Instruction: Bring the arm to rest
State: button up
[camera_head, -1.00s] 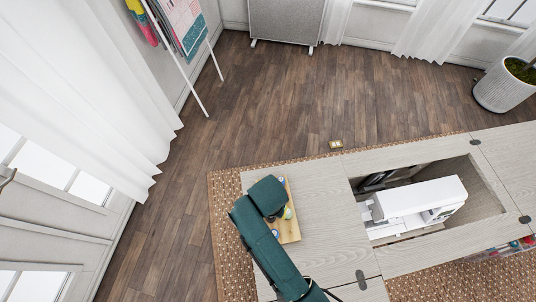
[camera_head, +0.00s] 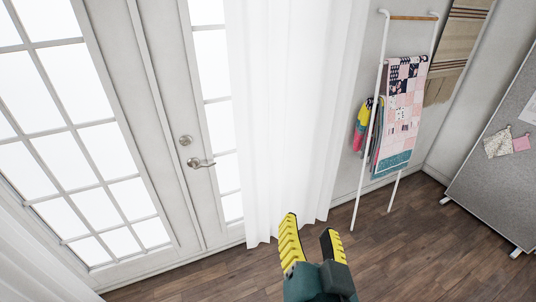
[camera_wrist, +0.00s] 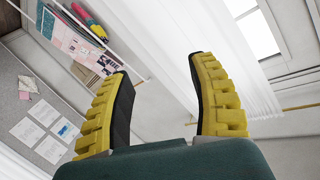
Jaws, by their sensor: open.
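My gripper (camera_head: 311,240) shows at the bottom of the head view, with yellow ridged fingers spread apart. Its dark green body is at the frame's lower edge. In the wrist view my gripper (camera_wrist: 160,68) also has its two fingers apart, with nothing between them. It points toward the curtain and wall and touches nothing that I can see. The cabinet and sewing machine are out of view now.
A white ladder rack (camera_head: 378,120) holds a patchwork quilt (camera_head: 403,110). A grey pinboard (camera_head: 500,165) stands at right. Wooden floor (camera_head: 430,235) between is clear.

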jog(key=s+r+n+t+p, duration=0.2)
jog(key=r+p, duration=0.7)
jog(key=r, duration=0.7)
jog(key=s+r+n+t+p, duration=0.3)
jog(key=r+p, duration=0.6)
jog(key=r, duration=0.6)
jog(key=shift+s+a+r+t, duration=0.35)
jog(key=shift+s+t, duration=0.15)
jog(key=shift+s, duration=0.05)
